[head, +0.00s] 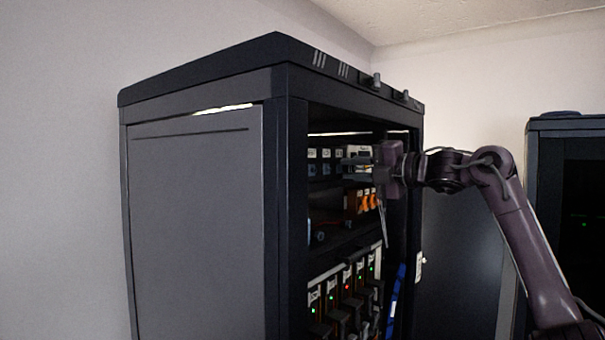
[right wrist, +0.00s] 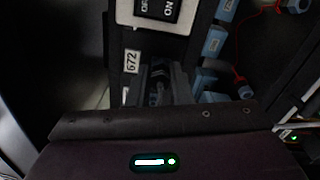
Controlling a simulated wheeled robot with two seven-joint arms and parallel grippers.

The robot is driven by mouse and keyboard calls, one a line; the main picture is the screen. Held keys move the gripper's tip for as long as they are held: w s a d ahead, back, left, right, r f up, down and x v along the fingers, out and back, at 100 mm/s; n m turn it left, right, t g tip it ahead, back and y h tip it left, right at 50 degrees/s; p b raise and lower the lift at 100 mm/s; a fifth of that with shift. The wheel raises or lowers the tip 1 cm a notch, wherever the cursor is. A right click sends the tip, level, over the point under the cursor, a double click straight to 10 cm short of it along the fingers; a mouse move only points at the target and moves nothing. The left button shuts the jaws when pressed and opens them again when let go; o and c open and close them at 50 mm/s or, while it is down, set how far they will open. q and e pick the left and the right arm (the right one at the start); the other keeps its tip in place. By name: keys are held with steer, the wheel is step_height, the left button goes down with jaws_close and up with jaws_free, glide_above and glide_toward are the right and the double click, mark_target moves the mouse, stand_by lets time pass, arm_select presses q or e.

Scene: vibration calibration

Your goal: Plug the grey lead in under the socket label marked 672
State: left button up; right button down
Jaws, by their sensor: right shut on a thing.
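The label marked 672 (right wrist: 131,62) shows upright in the right wrist view, just left of my right gripper's fingers (right wrist: 166,82). In the head view my right gripper (head: 352,168) reaches into the open rack at the upper row of labelled sockets. It is shut on the grey lead, whose plug is mostly hidden between the dark fingers. A thin grey cord (head: 384,226) hangs below the gripper. The socket under label 672 is hidden by the fingers, so I cannot tell whether the plug is in it. My left gripper is not in view.
Blue sockets or plugs (right wrist: 213,42) line the panel right of the fingers, one with a red lead (right wrist: 238,78). An ON/OFF switch (right wrist: 157,10) is above. Orange plugs (head: 352,203) sit below the gripper. The rack's front post (head: 290,200) stands left of the opening.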

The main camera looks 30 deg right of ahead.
steer(key=m, duration=0.3)
steer(key=shift+m, duration=0.3)
steer(key=m, duration=0.2)
steer(key=shift+m, duration=1)
steer(key=m, duration=0.3)
steer(key=shift+m, duration=0.4)
steer(key=shift+m, duration=0.7)
